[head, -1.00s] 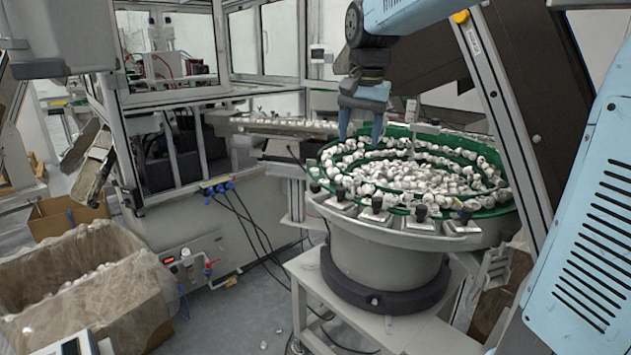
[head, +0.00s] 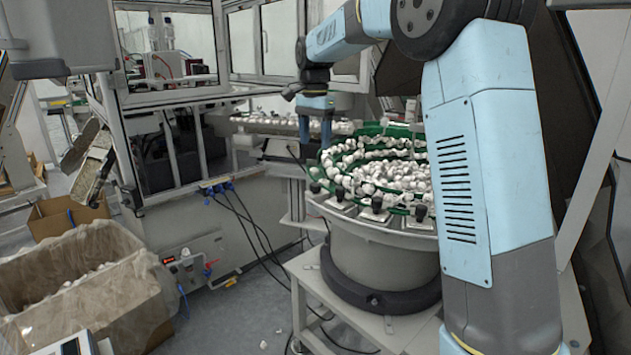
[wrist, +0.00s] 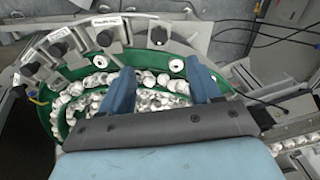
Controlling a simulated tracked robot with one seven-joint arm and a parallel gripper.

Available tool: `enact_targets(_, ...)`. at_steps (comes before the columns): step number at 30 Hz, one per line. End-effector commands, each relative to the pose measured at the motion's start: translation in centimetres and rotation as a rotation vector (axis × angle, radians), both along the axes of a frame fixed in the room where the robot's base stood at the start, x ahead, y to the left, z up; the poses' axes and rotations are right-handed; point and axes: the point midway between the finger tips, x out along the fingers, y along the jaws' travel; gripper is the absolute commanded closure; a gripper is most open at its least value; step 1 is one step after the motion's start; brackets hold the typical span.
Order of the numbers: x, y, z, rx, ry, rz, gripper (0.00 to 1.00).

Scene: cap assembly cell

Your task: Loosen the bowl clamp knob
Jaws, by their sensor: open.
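The feeder bowl (head: 372,240) is a round grey drum with a green inner track full of white caps. Black clamp knobs line its front rim, one (head: 376,204) near the middle and another (head: 340,193) to its left. In the wrist view several black knobs stand along the rim, including one at the top (wrist: 158,36) and one to its left (wrist: 104,38). Which knob is the task's cannot be told. My gripper (head: 315,132) is open and empty, pointing down above the bowl's left edge. In the wrist view its blue fingers (wrist: 162,78) are spread over the green track, apart from the knobs.
My arm hides the bowl's right side in the head view. A cap-filled conveyor (head: 280,122) runs behind the bowl, beside a framed machine enclosure (head: 172,90). A lined cardboard box (head: 85,290) stands at the lower left. Dark cables (head: 250,235) hang left of the bowl.

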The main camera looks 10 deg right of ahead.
Motion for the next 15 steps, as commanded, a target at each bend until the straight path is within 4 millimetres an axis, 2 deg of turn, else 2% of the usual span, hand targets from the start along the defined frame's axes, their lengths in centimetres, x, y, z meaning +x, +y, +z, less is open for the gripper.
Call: enact_targets(15,-0.1,0.0,-8.8,-0.002,0.003,0.001,0.37)
